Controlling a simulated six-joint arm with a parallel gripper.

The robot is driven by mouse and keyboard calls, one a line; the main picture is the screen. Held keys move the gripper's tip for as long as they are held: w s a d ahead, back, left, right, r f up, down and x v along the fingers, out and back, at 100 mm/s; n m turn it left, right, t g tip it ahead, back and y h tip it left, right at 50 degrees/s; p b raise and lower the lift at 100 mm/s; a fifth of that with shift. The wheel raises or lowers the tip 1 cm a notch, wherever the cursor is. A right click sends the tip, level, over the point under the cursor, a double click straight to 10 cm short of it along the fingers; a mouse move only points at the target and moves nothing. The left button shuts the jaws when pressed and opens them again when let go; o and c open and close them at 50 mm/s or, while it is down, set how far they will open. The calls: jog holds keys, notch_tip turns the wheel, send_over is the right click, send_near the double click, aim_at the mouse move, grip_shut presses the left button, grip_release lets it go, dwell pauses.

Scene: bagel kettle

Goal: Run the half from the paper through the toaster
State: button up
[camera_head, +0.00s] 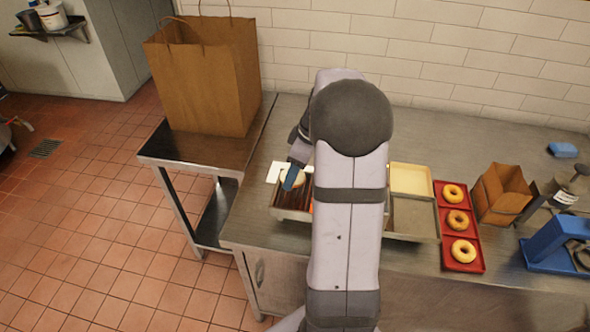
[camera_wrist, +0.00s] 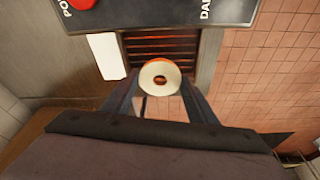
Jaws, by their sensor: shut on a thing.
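My gripper (camera_head: 293,176) is shut on a bagel half (camera_head: 292,172), which it holds at the left end of the toaster. In the wrist view the bagel half (camera_wrist: 160,78) shows a pale round face with a hole, between the fingertips of my gripper (camera_wrist: 158,92). The toaster (camera_head: 289,214) stands on the steel counter, and its slatted bed (camera_wrist: 160,48) glows orange-red just beyond the bagel half. The paper (camera_head: 276,172) lies beside the toaster with nothing seen on it. It also shows in the wrist view (camera_wrist: 106,56). My arm hides the middle of the toaster.
A cream tray (camera_head: 411,179) sits right of my arm. A red tray (camera_head: 475,225) holds three bagels. A small brown bag (camera_head: 502,193) and a blue device (camera_head: 550,247) stand farther right. A large paper bag (camera_head: 203,75) stands on a side table at left.

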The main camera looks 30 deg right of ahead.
jog(key=shift+f+b, duration=1.4)
jog(key=shift+f, duration=0.9)
jog(key=o, duration=1.6)
jog(key=shift+c, duration=0.2)
jog(key=shift+r, duration=0.15)
notch_tip(320, 180, up, 7)
jog(key=p, duration=0.4)
jog(key=shift+p, duration=0.35)
jog(key=shift+a, duration=0.1)
